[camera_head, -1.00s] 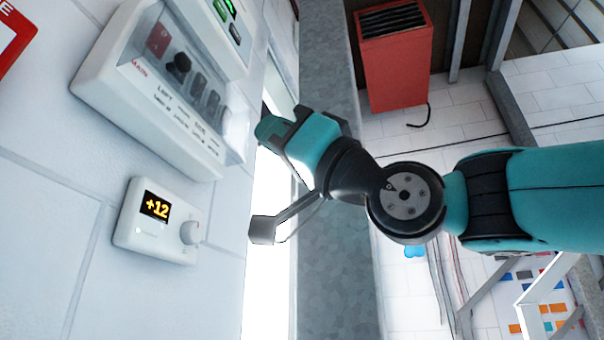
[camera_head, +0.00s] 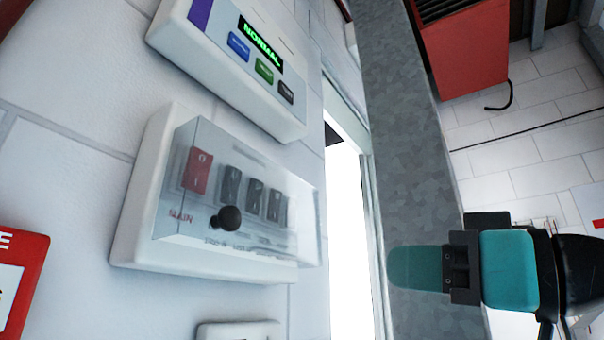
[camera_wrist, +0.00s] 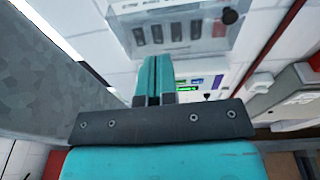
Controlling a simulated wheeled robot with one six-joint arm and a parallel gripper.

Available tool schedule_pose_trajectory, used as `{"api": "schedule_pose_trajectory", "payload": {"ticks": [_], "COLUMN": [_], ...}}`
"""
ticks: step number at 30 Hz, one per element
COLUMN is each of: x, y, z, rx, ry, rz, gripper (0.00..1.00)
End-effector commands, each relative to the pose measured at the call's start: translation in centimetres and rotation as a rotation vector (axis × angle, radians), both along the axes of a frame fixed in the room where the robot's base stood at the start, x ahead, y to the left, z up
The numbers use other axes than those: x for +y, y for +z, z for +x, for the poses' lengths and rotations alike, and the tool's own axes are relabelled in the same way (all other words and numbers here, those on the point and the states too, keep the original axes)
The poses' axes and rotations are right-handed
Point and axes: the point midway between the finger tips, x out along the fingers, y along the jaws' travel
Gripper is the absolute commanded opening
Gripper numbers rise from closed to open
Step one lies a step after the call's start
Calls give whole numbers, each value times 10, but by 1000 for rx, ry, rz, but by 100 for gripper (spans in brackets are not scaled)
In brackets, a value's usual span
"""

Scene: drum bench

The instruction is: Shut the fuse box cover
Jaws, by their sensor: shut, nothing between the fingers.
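The fuse box (camera_head: 140,230) is a white box on the white wall at left of the head view. Its clear cover (camera_head: 300,215), with a black round knob (camera_head: 230,218), stands in front of a red main switch and several dark switches. I cannot tell whether the cover sits flush.
A panel reading NORMAL (camera_head: 215,65) is mounted above the fuse box. Another white unit (camera_head: 238,330) is partly visible below. A grey column (camera_head: 410,160) stands behind my gripper. A red cabinet (camera_head: 470,50) is at back right, and a red-edged sign (camera_head: 30,260) at lower left.

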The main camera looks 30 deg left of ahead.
Motion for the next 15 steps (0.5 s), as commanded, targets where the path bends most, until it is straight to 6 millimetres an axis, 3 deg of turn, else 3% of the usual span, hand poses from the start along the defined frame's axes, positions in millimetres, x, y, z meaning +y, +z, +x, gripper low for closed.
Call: {"api": "schedule_pose_trajectory", "payload": {"ticks": [1,3,11,15], "x": [-4,-9,-22,-17], "y": [26,30,34,31], "z": [-1,-3,-12,-13], "rx": [5,6,8,9], "ry": [3,12,44,51], "rz": [-38,-85,-181,-190], "gripper": [0,0,0,0]}}
